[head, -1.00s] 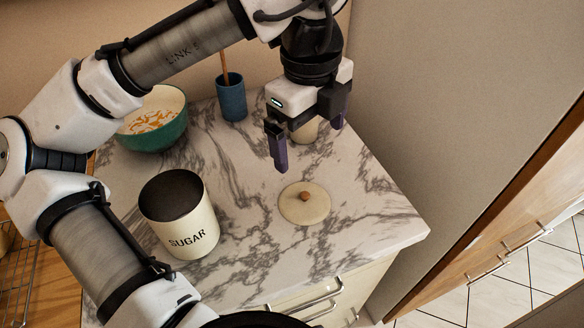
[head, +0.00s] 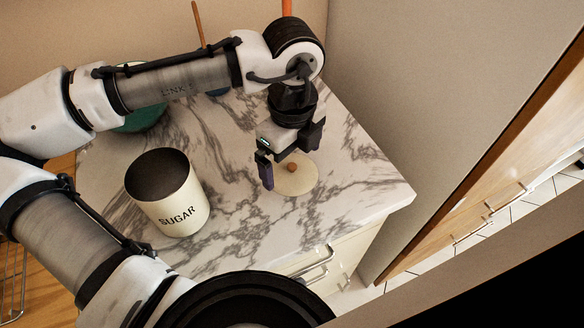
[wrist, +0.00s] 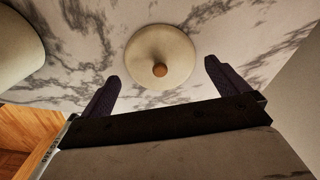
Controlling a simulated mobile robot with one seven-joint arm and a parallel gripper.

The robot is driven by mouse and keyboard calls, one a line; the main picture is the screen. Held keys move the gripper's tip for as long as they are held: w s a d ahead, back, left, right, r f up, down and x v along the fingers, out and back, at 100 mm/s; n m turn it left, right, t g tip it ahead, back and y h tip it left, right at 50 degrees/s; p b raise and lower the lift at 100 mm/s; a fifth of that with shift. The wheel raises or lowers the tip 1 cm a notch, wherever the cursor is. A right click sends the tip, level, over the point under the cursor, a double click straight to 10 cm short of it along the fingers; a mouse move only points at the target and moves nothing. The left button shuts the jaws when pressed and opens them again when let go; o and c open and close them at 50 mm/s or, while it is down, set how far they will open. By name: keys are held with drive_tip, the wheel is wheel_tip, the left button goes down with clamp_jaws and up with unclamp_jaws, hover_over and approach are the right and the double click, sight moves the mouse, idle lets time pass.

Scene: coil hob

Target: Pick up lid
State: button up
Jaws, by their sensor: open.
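The lid (head: 299,182) is a flat cream disc with a small round brown knob (head: 292,167). It lies on the marble counter near the front right. In the wrist view the lid (wrist: 161,48) is at the upper middle, with its knob (wrist: 160,70) near its lower edge. My gripper (head: 290,168) is open and empty, just above the lid in the head view. In the wrist view its two dark fingers (wrist: 160,82) stand apart on either side below the lid, with the knob between their lines. The far finger is partly hidden in the head view.
A cream sugar canister (head: 168,205) with a dark top stands left of the lid. A green bowl (head: 146,120) is at the back left, partly behind my arm. The marble counter (head: 235,225) is clear around the lid. A wall rises at the right.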

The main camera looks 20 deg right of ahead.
drive_tip(key=shift+f, duration=0.95)
drive_tip(key=shift+s, duration=0.1)
drive_tip(key=c, duration=1.3)
